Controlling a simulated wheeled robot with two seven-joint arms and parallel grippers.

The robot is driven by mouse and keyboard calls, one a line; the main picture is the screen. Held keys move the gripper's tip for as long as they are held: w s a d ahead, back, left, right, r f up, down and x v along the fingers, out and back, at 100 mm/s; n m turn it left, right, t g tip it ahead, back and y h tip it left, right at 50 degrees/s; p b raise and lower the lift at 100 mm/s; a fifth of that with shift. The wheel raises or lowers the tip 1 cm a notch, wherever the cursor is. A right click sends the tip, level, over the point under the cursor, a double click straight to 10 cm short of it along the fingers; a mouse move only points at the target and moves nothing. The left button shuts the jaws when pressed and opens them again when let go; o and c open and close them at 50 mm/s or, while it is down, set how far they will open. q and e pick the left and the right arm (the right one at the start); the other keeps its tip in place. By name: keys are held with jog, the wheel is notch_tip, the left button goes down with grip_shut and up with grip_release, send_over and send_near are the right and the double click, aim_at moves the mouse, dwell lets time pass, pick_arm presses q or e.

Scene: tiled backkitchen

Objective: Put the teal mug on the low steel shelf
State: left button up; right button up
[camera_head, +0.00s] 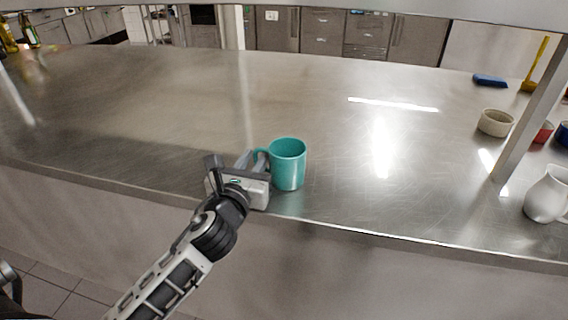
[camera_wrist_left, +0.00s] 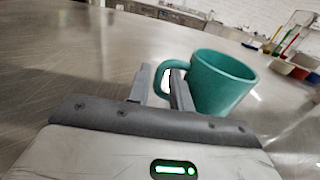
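The teal mug (camera_head: 288,165) stands upright on the steel counter near its front edge, with its handle toward the left. It also shows in the left wrist view (camera_wrist_left: 220,85), right of the fingers. My left gripper (camera_head: 252,159) is at the handle side of the mug, low over the counter. In the left wrist view its fingers (camera_wrist_left: 161,88) are apart, with the handle's outer part between their tips and the right finger overlapping the handle loop. Contact with the handle cannot be made out. My right gripper is not in view.
The steel counter (camera_head: 170,110) is mostly clear behind and left of the mug. At the right stand a beige bowl (camera_head: 495,123), a white jug (camera_head: 548,196) and a slanting steel post (camera_head: 530,115). A blue brush (camera_head: 490,81) lies farther back. Bottles (camera_head: 29,31) stand at the far left.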

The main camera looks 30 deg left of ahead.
pick_arm(q)
grip_shut()
jog(key=shift+r, duration=0.1)
